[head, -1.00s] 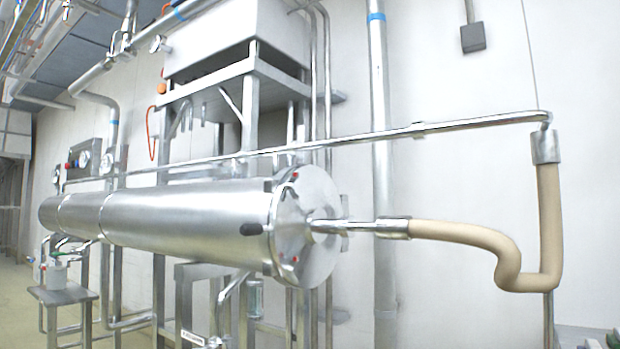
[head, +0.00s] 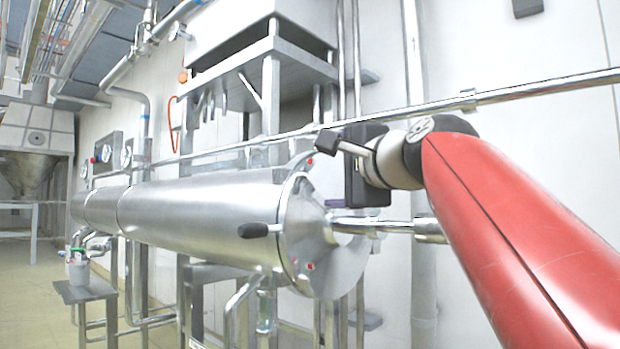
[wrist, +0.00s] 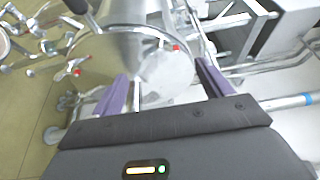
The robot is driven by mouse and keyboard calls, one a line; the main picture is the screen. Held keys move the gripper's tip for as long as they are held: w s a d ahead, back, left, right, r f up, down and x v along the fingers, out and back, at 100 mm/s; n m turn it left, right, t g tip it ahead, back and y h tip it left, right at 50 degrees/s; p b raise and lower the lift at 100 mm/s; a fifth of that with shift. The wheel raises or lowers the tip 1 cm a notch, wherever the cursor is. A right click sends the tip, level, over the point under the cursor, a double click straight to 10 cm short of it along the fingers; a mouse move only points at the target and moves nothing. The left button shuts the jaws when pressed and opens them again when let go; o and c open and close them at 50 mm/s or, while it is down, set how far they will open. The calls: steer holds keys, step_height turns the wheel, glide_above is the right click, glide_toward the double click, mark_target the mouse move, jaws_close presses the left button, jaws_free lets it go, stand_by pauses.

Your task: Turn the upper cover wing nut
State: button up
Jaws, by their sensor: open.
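The steel round cover (head: 325,250) closes the near end of a long horizontal cylinder (head: 205,215). Small red-marked fittings sit on its rim, an upper one (head: 310,162) and a lower one (head: 310,266); I cannot make out a wing shape on either. A red fitting also shows in the wrist view (wrist: 176,47). My gripper (wrist: 163,75) is open, its two purple fingers spread in front of the cover with nothing held between them. In the head view its dark body (head: 366,170) hides part of the cover's upper right side.
A black-ended handle (head: 253,230) sticks out left of the cover. A steel pipe (head: 390,226) leaves the cover's middle. A horizontal rail (head: 540,90) runs close above my gripper. A small stand (head: 85,291) is at the left, with open floor beyond.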

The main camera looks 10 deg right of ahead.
mark_target(312, 176)
steer(key=p+x, duration=0.1)
steer(key=x, duration=0.6)
steer(key=shift+w+a, duration=0.15)
steer(key=shift+w, duration=0.15)
steer(key=shift+c, duration=0.5)
steer(key=c, duration=0.9)
